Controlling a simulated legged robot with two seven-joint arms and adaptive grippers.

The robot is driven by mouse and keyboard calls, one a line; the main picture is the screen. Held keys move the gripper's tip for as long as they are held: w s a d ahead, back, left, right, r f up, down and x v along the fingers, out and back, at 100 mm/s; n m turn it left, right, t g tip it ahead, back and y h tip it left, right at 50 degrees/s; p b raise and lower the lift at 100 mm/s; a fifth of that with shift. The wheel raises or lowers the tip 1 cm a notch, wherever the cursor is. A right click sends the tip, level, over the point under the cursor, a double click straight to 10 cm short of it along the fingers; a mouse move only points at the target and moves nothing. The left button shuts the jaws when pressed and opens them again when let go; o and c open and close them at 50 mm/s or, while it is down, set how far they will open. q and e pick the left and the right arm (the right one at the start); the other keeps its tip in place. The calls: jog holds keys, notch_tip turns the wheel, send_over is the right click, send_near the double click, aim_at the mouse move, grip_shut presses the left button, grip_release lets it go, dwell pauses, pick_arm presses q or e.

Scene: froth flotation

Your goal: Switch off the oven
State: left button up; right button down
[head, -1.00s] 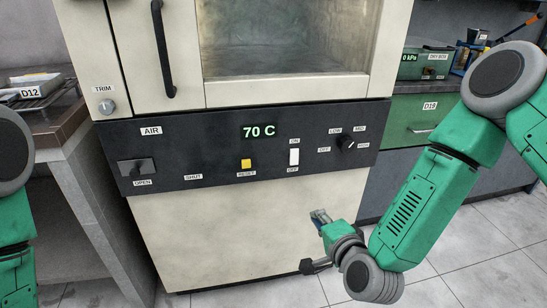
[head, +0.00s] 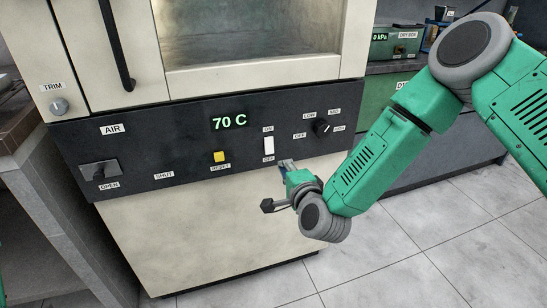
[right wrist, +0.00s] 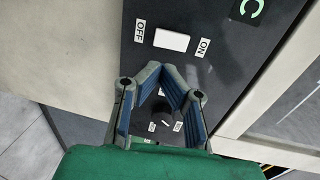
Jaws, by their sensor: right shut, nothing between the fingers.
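The oven (head: 215,235) is cream with a black control panel. Its green display (head: 228,121) reads 70 C. A white rocker switch (head: 268,146) sits on the panel between an ON label above and an OFF label below. My right gripper (head: 286,166) is shut and empty, just below and right of the switch, near the OFF label. In the right wrist view the switch (right wrist: 172,40) shows beyond the fingertips (right wrist: 165,70), with OFF at its left and ON at its right. A gap seems to remain; I cannot tell which way the rocker is tilted. My left gripper is out of view.
A rotary knob (head: 321,127) marked OFF, LOW, MID, HIGH sits right of the switch. A yellow RESET button (head: 219,157) and an AIR slider (head: 100,170) are to the left. A TRIM knob (head: 59,106) is higher up. Free floor lies at the right.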

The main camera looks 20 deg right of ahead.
aim_at(270, 151)
jog(key=w, duration=0.2)
jog(key=w+b, duration=0.1)
jog(key=w, duration=0.1)
jog(key=w+a+f+b, duration=0.1)
jog(key=w, duration=0.2)
jog(key=shift+w, duration=0.1)
jog(key=shift+w+d, duration=0.1)
jog(key=shift+w, duration=0.3)
jog(key=shift+d, duration=0.15)
jog(key=shift+w+f+b, duration=0.15)
jog(key=shift+f+b, duration=0.1)
jog(key=shift+b, duration=0.4)
jog(key=shift+r+t, duration=0.15)
jog(key=shift+t, duration=0.15)
